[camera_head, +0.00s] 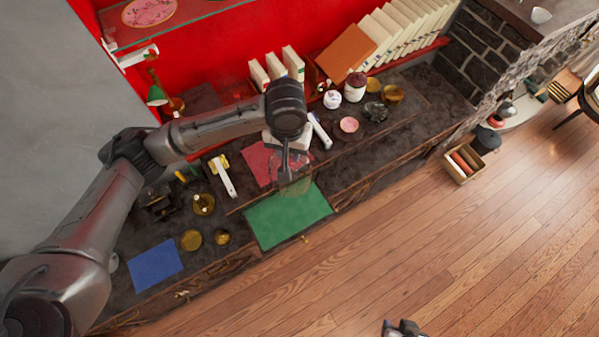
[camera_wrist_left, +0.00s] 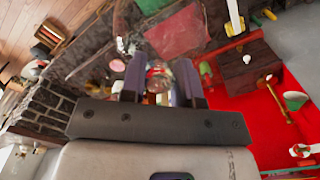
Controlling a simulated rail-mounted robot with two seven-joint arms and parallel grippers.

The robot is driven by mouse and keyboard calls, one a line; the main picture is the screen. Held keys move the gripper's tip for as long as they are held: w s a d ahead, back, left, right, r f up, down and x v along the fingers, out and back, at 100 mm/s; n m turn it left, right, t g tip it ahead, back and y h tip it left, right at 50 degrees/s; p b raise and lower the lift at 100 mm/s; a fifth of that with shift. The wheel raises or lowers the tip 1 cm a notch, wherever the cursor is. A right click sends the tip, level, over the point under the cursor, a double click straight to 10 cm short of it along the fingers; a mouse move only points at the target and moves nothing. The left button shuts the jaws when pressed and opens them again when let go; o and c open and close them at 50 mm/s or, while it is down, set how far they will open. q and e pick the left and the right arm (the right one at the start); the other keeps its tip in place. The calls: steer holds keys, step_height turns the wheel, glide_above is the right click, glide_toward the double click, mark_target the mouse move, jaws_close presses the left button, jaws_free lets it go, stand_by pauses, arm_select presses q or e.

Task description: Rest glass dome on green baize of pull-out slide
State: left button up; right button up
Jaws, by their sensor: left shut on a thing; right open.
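The green baize (camera_head: 275,222) of the pull-out slide lies flat at the front edge of the desk; a green patch (camera_wrist_left: 150,6) also shows at the top of the left wrist view. My left gripper (camera_head: 286,168) points down and is shut on the clear glass dome (camera_head: 296,186). The dome overlaps the far right part of the baize in the head view; I cannot tell whether it touches it. In the left wrist view the dome's round knob (camera_wrist_left: 160,76) shows between the fingers. My right gripper (camera_head: 403,328) is open, partly in view over the floor.
A red sheet (camera_head: 257,163) lies behind the baize and a blue sheet (camera_head: 155,266) to its left. Brass dishes (camera_head: 191,240) stand near the blue sheet. Jars (camera_head: 355,87), a pink dish (camera_head: 349,125) and books (camera_head: 400,38) stand behind to the right. Most of the baize is bare.

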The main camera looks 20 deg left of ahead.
arm_select(q)
steer(key=w+d+f+n+b, duration=0.1)
steer(key=f+b, duration=0.6)
steer(key=f, duration=1.2)
steer(key=w+f+n+b, duration=0.1)
steer(key=w+f+b, duration=0.2)
steer(key=f+b, duration=0.5)
step_height(320, 180, down, 11)
steer(key=shift+w+d+r+n, duration=0.1)
steer(key=shift+w+d+n, duration=0.2)
steer(key=shift+d+n, duration=0.1)
steer(key=shift+f, duration=0.75)
steer(key=o, duration=1.5)
steer(key=shift+r, duration=0.1)
